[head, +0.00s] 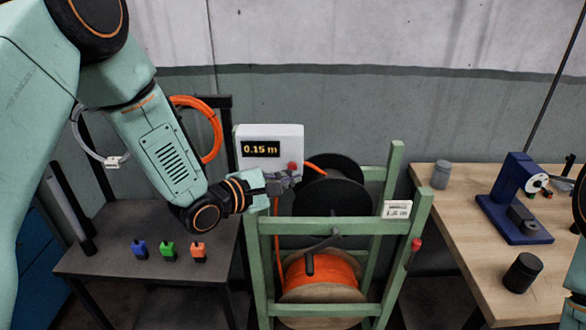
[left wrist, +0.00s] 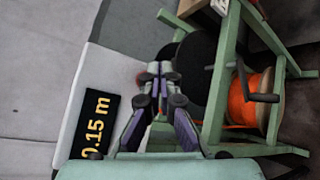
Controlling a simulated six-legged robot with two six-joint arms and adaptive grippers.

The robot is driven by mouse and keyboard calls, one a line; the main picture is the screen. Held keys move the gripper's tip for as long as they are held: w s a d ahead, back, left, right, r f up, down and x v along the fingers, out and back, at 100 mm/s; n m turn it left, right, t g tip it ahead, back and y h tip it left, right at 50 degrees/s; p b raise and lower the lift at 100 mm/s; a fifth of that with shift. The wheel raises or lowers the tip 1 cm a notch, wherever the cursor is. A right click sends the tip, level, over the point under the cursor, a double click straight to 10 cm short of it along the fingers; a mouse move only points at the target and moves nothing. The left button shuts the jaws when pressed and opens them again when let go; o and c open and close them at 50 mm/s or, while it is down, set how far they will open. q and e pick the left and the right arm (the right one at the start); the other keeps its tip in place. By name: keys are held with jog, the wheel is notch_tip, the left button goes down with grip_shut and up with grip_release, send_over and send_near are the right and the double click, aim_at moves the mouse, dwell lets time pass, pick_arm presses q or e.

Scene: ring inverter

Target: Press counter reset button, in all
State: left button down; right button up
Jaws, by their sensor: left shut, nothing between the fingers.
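The white counter box (head: 271,135) stands on the green frame and its display reads 0.15 m. It also shows at the left of the left wrist view (left wrist: 82,72). The red button (head: 292,166) is on the box's lower right front. My left gripper (head: 292,182) is shut and empty, with its tips just below the button in the head view. In the left wrist view the fingers (left wrist: 160,70) are together, and a bit of red shows beside the tips. I cannot tell whether they touch the button. My right gripper is not in view.
The green frame (head: 341,223) holds an orange cable spool (head: 320,270) with a crank, and a black reel (head: 333,197). A dark table (head: 110,250) at left bears blue, green and orange pieces. A wooden table (head: 455,225) at right bears a blue device (head: 515,200).

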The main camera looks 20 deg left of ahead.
pick_arm(q)
jog(key=shift+a, duration=0.1)
jog(key=shift+w, duration=0.15)
dwell(0.3)
jog(key=shift+w+a, duration=0.1)
jog(key=shift+w, duration=0.15)
dwell(0.4)
jog(key=shift+w+a, duration=0.1)
jog(key=shift+w, duration=0.4)
dwell(0.5)
jog(key=shift+s, duration=0.15)
jog(key=shift+s+d+p, duration=0.25)
jog(key=shift+s+p, duration=0.1)
jog(key=shift+s, duration=0.35)
